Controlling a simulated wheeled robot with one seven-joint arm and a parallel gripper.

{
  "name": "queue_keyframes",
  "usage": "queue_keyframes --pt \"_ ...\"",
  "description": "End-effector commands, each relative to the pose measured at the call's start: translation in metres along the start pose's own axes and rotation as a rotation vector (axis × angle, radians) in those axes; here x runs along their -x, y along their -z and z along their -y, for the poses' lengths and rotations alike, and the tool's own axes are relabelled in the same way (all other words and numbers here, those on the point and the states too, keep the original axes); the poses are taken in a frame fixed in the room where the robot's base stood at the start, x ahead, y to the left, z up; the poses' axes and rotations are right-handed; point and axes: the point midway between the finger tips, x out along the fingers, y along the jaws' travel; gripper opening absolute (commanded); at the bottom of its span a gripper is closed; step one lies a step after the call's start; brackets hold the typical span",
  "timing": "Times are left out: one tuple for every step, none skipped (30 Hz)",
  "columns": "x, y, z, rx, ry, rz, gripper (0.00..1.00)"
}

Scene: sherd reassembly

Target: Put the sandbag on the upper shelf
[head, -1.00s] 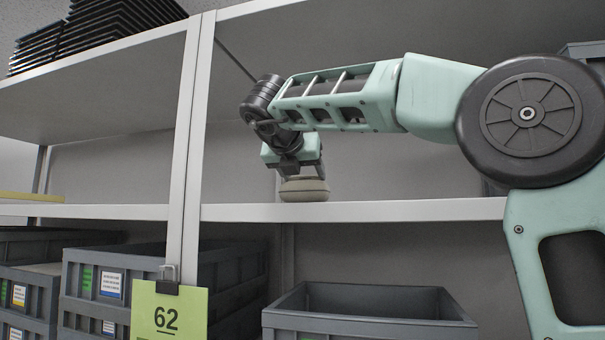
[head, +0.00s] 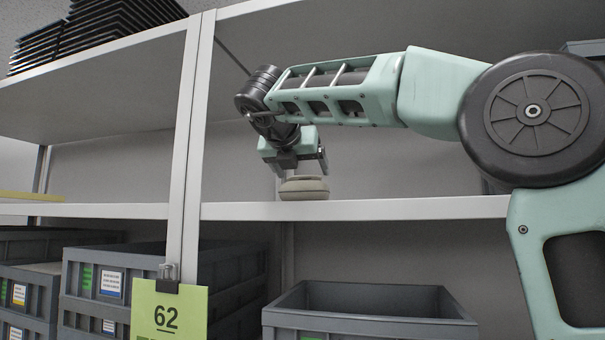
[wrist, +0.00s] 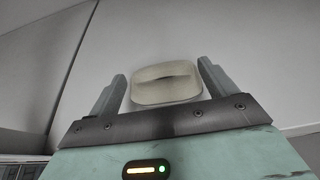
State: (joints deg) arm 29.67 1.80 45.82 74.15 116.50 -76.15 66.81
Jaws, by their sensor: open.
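The sandbag (head: 304,189) is a beige, flattened, rounded bag resting on the upper shelf (head: 400,207), close to its front edge. It also shows in the wrist view (wrist: 166,84), lying between and beyond the two fingers, with a dark crease across its top. My gripper (head: 300,170) is open just above the sandbag, with a small gap between them. In the wrist view my gripper (wrist: 163,92) has a finger on either side of the sandbag, apart from it.
A grey upright post (head: 190,130) stands left of the sandbag. A yellow-green tag marked 62 (head: 168,312) hangs below. Grey crates (head: 365,300) stand under the shelf. Black stacked trays (head: 95,30) lie on the top shelf. The shelf right of the sandbag looks clear.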

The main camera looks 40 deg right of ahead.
Motion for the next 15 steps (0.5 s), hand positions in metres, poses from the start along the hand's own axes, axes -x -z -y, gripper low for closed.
queue_keyframes --pt "0.011 0.003 -0.001 -0.001 -0.006 0.002 0.84" --pt "0.017 0.003 -0.001 -0.001 -0.006 0.002 0.84" --pt "0.026 0.003 -0.001 -0.001 -0.007 0.002 0.84" --pt "0.033 0.003 -0.002 0.0 -0.008 0.002 0.84" --pt "0.04 0.003 -0.001 -0.001 -0.007 0.001 0.84" --pt "0.049 0.003 -0.001 -0.001 -0.008 0.001 0.84" --pt "0.055 0.002 -0.001 0.0 -0.008 0.001 0.84" --pt "0.061 0.002 -0.001 0.0 -0.007 0.001 0.84" --pt "0.068 0.002 -0.001 0.0 -0.006 0.0 0.84" --pt "0.074 0.002 -0.001 0.0 -0.007 0.0 0.84" --pt "0.079 0.002 0.0 0.0 -0.006 -0.001 0.84" --pt "0.085 0.001 -0.001 0.001 -0.005 0.0 0.84" --pt "0.089 0.001 -0.001 0.001 -0.005 -0.001 0.84" --pt "0.092 0.001 -0.001 0.001 -0.005 -0.001 0.84" --pt "0.096 0.001 -0.001 0.001 -0.004 -0.001 0.84"
